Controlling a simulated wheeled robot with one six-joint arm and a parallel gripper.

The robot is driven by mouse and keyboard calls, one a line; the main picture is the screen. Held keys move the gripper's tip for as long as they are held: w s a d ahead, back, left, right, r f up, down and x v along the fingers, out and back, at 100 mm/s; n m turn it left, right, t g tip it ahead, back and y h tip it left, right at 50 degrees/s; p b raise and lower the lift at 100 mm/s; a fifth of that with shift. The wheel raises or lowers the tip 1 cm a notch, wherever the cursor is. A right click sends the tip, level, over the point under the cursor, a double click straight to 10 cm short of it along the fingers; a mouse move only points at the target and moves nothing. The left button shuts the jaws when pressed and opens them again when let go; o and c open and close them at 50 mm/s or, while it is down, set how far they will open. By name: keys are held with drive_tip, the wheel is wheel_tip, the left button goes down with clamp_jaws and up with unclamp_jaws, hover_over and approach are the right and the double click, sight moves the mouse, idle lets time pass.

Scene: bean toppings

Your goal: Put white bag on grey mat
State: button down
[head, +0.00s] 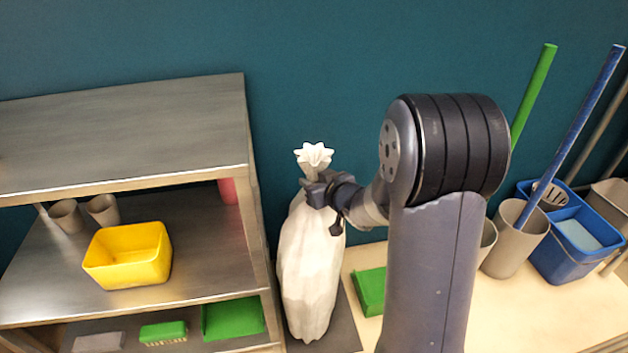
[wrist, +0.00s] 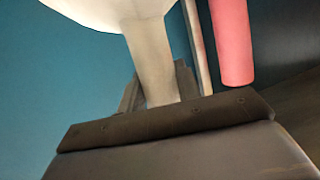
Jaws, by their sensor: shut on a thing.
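The white bag (head: 312,265) stands upright in the head view, tall and lumpy, with a flared top (head: 314,155) above a narrow neck. My gripper (head: 318,188) is shut on the neck of the bag. In the wrist view the pale neck (wrist: 152,60) runs down between the jaws (wrist: 160,95). The grey mat (head: 344,330) is a dark flat patch under and beside the lower end of the bag. The bag's bottom is over the mat in the picture; I cannot tell whether it touches.
A steel shelf (head: 120,120) stands close on the left, holding a yellow bin (head: 128,256) and grey cups. A red cylinder (wrist: 232,40) is on it. A green box (head: 369,291) lies right of the bag. Blue buckets (head: 570,262) and tall handles stand far right.

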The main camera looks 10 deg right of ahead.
drive_tip(key=c, duration=1)
unclamp_jaws()
drive_tip(key=shift+r, duration=0.15)
drive_tip(key=shift+s+d+r+p, duration=0.15)
drive_tip(key=shift+s+p, duration=0.15)
drive_tip(key=p+v, duration=0.3)
drive_tip(key=v, duration=0.8)
drive_tip(key=shift+s+p, duration=0.2)
drive_tip(key=shift+p, duration=0.15)
